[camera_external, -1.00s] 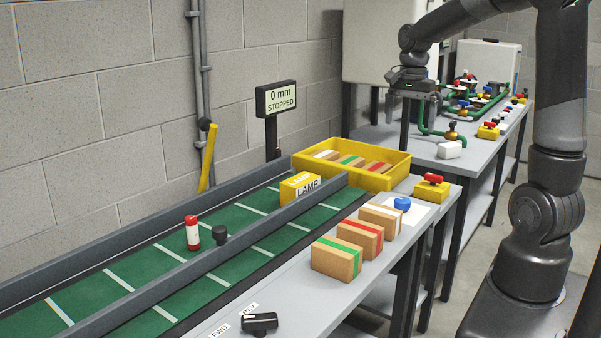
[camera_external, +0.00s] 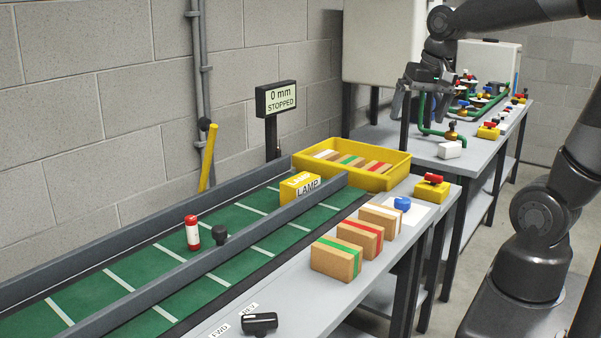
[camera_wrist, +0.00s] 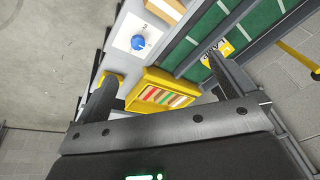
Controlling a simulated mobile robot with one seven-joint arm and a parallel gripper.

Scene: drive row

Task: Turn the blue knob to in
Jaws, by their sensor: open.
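The blue knob (camera_external: 402,203) sits on a white plate (camera_external: 421,214) at the far right end of the near bench, between the white-striped box and the yellow block with a red knob. In the wrist view the blue knob (camera_wrist: 138,42) shows ahead of the gripper, between the two fingers, with small dark marks beside it that are too small to read. My gripper (camera_external: 402,112) is open and empty. It hangs in the air above and beyond the knob, over the gap between the benches, touching nothing.
A yellow tray (camera_external: 398,176) of striped boxes stands beside the knob. Several striped boxes (camera_external: 337,260) line the bench. A display (camera_external: 276,98) reads 0 mm STOPPED. A black handle (camera_external: 259,322) lies nearer.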

